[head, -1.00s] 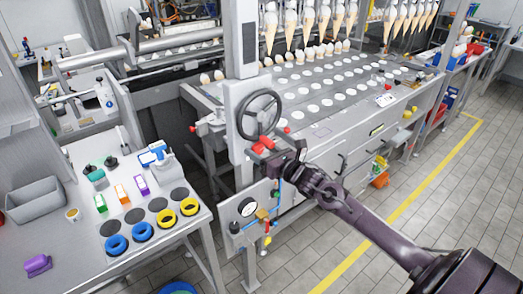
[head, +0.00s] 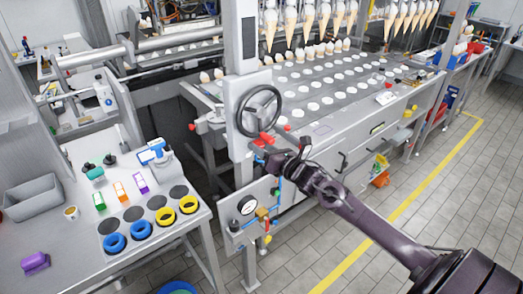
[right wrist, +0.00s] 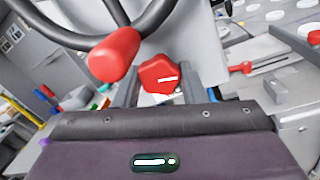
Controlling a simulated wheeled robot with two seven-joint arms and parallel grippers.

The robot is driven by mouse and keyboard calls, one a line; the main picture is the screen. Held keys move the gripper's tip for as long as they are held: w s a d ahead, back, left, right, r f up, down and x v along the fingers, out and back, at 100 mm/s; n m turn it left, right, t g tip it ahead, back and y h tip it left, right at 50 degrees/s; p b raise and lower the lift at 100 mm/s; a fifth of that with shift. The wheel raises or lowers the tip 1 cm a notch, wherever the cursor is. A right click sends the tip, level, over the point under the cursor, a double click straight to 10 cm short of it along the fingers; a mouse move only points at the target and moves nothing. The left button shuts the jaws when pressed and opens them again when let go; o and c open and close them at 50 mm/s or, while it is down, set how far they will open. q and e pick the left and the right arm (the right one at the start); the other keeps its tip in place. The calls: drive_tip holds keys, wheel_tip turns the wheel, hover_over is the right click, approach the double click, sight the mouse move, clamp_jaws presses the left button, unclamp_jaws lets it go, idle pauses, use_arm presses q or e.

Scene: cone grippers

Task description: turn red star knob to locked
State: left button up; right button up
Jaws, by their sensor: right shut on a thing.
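The red star knob (right wrist: 158,76) shows in the right wrist view with a white mark line lying nearly level across its face. My right gripper (right wrist: 160,88) has one finger on each side of it and is shut on it. In the head view the right gripper (head: 270,146) is at the front of the grey machine column, just below the black handwheel (head: 259,110); there the knob is small and partly hidden by the gripper. No lock labels can be read. My left gripper is not in view.
The handwheel's red handle (right wrist: 113,55) hangs close to the left finger. A red-handled part (right wrist: 242,68) is to the right. A pressure gauge (head: 247,205) and valves sit below the gripper. A table (head: 85,270) with colored rings stands at left. The floor at right is open.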

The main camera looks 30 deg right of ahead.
drive_tip(key=shift+m+t+h+b, duration=0.3)
drive_tip(key=shift+m+h, duration=0.15)
drive_tip(key=shift+m, duration=3.65)
drive_tip(key=shift+m+t+h+b, duration=0.25)
drive_tip(key=shift+m+h, duration=0.2)
drive_tip(key=shift+m, duration=3.65)
drive_tip(key=shift+f, duration=0.1)
drive_tip(key=o, duration=1)
